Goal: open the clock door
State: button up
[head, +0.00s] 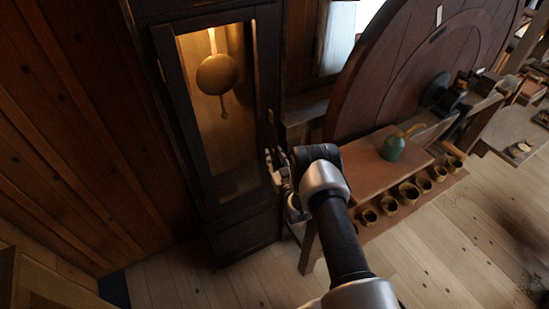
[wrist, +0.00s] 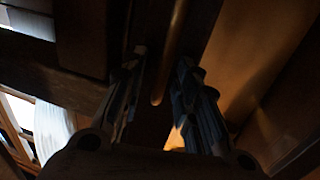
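The tall dark wooden clock stands against the wall in the head view, with its glazed door (head: 178,100) looking shut. A brass pendulum (head: 217,75) hangs in the lit case behind the glass. My gripper (head: 275,163) is at the right edge of the door, low beside the small handle (head: 270,116). In the wrist view a slim brass-coloured bar, seemingly the door handle (wrist: 171,50), runs down between my two fingers. Gaps show between the bar and both fingers, so my gripper (wrist: 160,95) looks open around its lower end. Contact cannot be made out.
A large round wooden wheel (head: 400,75) stands right of the clock. Bare floor (head: 180,272) lies before the clock.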

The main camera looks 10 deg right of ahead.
jog(key=shift+c, duration=0.5)
jog(key=c, duration=0.5)
grip_shut()
